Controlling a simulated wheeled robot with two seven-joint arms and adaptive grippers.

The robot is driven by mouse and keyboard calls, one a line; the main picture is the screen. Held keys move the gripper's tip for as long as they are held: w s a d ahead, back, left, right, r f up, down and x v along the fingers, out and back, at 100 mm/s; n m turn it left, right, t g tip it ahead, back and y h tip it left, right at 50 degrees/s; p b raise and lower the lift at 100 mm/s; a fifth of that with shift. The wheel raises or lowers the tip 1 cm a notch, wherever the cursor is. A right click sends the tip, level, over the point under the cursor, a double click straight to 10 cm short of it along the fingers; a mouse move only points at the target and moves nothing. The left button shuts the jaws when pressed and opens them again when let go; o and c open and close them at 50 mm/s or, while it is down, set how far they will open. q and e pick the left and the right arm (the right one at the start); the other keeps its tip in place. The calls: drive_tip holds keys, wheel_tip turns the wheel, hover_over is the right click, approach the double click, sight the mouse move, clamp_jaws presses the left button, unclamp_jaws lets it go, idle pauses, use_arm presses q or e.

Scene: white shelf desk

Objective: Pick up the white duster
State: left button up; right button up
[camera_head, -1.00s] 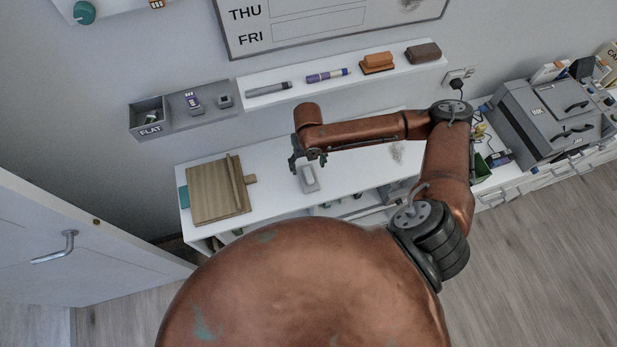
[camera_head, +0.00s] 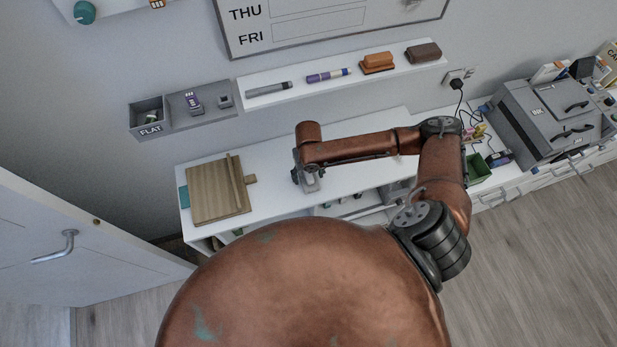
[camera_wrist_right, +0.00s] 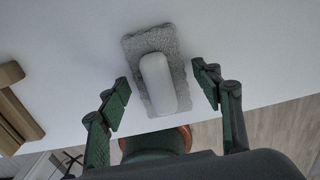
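The white duster (camera_wrist_right: 158,83) lies on the white desk top, with a pale rounded handle on a grey felt base. In the right wrist view it sits between the two fingers of my right gripper (camera_wrist_right: 163,90), which is open with a gap on each side. In the head view my right gripper (camera_head: 305,178) is right over the duster (camera_head: 311,185) and hides part of it. Whether the fingers touch the duster is not clear; they look apart from it. My left gripper is not in view.
A wooden board (camera_head: 217,192) lies left of the duster on the white desk (camera_head: 285,205). A wall shelf (camera_head: 345,80) above holds a marker, a purple pen, an orange duster and a brown block. A grey machine (camera_head: 550,115) stands at the right. The door (camera_head: 70,240) is at the left.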

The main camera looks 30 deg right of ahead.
drive_tip(key=c, duration=1)
drive_tip(key=shift+r, duration=0.1)
drive_tip(key=shift+r, duration=0.55)
drive_tip(key=s+a+r, duration=0.1)
drive_tip(key=a+r, duration=0.3)
drive_tip(key=s+a+r, duration=0.1)
drive_tip(key=a+r, duration=0.2)
drive_tip(key=a, duration=0.2)
drive_tip(key=s+a+r, duration=0.1)
drive_tip(key=a+r, duration=0.3)
drive_tip(key=shift+s+a+r, duration=0.25)
drive_tip(key=shift+s+r, duration=0.1)
drive_tip(key=o, duration=0.5)
drive_tip(key=c, duration=0.4)
